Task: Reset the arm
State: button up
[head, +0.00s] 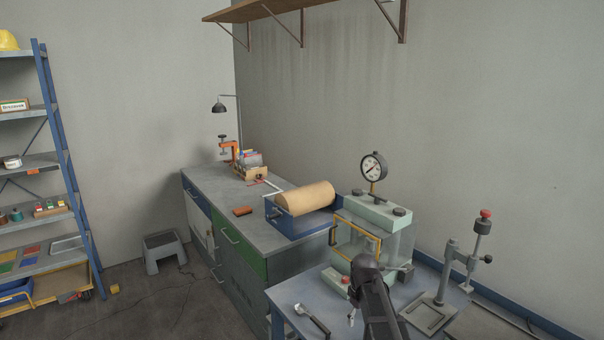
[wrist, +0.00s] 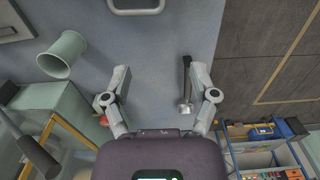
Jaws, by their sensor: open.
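My gripper shows in the wrist view (wrist: 161,75) with its two grey fingers spread wide and nothing between them. It points down over the blue-grey bench top (wrist: 150,45). A tool with a black handle and a silver head (wrist: 184,107) lies on the bench, in the picture just inside the right finger. It also shows in the head view (head: 318,325) near the bench's front edge. In the head view my dark arm (head: 370,285) reaches over the bench in front of the glass chamber. Most of the gripper is hidden there.
The chamber (head: 374,210) with a yellow-framed door and dial gauge (head: 374,167) stands behind my arm. A lever press (head: 446,270) stands to its right. A paper roll (head: 304,198) lies on the left counter. A pale green cup-like cylinder (wrist: 62,55) is left of the gripper.

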jog(key=s+f+m+b, duration=0.2)
jog(key=s+m, duration=0.4)
jog(key=s, duration=1.1)
jog(key=shift+f+m+b, duration=0.35)
jog(key=shift+f+m, duration=0.05)
jog(key=shift+f, duration=0.2)
